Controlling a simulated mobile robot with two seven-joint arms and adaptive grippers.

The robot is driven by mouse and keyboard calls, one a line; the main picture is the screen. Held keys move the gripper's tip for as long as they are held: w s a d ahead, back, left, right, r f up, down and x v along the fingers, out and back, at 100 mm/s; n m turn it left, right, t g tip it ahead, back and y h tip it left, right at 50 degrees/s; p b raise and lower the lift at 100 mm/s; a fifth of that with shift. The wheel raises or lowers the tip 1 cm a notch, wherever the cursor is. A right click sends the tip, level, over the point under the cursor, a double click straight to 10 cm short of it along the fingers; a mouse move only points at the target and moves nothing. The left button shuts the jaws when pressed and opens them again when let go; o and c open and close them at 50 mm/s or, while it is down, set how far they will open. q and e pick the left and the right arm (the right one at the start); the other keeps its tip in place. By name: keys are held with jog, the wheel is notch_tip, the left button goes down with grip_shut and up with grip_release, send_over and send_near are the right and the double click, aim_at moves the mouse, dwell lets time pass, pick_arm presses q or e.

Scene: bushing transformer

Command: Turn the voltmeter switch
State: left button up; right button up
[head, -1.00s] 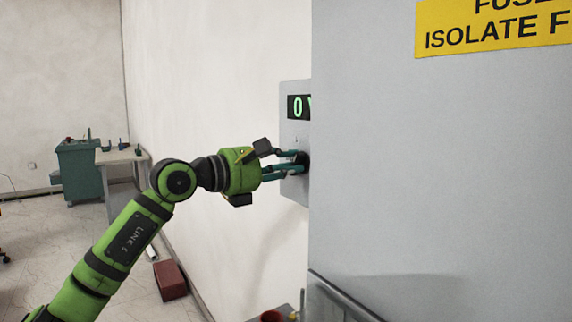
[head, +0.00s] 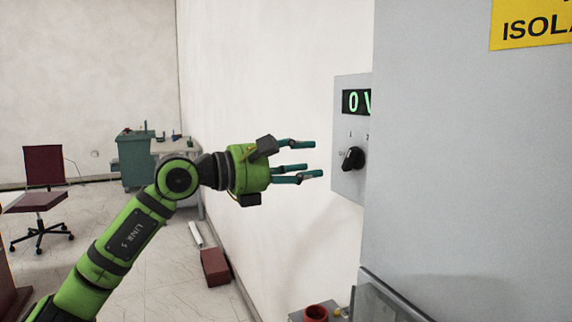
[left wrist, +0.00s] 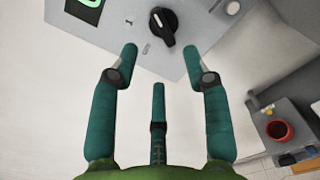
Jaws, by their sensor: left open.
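The voltmeter switch (head: 353,159) is a black rotary knob on a grey wall panel (head: 345,119), below a green display (head: 357,102) reading "0 V", partly cut off by the cabinet. The switch also shows in the left wrist view (left wrist: 163,26), just beyond the fingers; its pointer is turned aslant. My left gripper (head: 318,158) is open and empty, its teal fingers pointing at the panel with a gap to the switch. In the left wrist view the gripper (left wrist: 160,65) has its fingers spread. My right gripper is not in view.
A large grey cabinet (head: 450,180) with a yellow sign (head: 533,25) fills the right side. A red cup (head: 316,313) stands on a surface below. A chair (head: 42,190), a teal cabinet (head: 134,160) and a red block (head: 215,267) are farther left.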

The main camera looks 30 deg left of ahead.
pick_arm(q)
jog(key=v, duration=0.3)
jog(key=shift+s+a, duration=0.15)
jog(key=shift+s, duration=0.15)
